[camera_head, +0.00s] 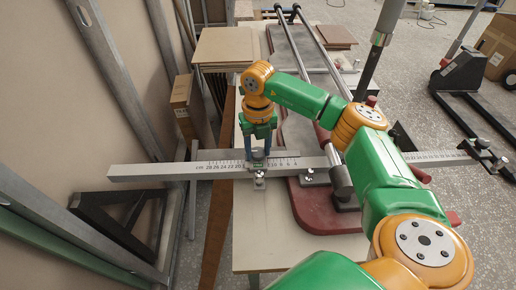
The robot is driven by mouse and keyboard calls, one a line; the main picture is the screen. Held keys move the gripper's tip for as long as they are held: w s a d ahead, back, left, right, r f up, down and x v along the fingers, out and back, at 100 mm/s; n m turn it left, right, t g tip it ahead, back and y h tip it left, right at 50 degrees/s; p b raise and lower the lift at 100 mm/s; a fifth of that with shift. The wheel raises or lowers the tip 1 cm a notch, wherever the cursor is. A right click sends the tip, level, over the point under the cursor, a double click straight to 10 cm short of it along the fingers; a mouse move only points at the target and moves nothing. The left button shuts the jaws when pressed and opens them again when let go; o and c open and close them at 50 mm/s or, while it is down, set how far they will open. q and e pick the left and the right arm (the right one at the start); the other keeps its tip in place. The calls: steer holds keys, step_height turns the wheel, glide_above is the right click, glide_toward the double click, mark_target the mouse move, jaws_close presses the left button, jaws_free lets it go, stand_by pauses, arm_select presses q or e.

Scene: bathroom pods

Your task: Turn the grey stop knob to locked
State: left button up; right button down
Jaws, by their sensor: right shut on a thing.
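A long grey rail with a printed number scale (224,167) runs across the bench. A small metal stop (260,182) sits on it, left of the middle. My right gripper (258,156) points down over this stop and is shut on the grey stop knob. The jaws hide most of the knob, so I cannot tell which way it is turned. My left gripper is not in view.
The pale bench (246,228) carries a red-edged grey carriage (322,212) with two long metal bars. Metal beams (122,75) and a cardboard box (187,104) stand at the left. Clear floor (420,105) lies to the right, with a black-forked pallet truck (464,73).

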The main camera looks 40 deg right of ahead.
mark_target(258, 152)
steer(key=shift+c, duration=1.8)
jaws_free()
step_height(258, 152, up, 7)
steer(key=shift+r+b, duration=0.1)
steer(key=shift+b, duration=0.6)
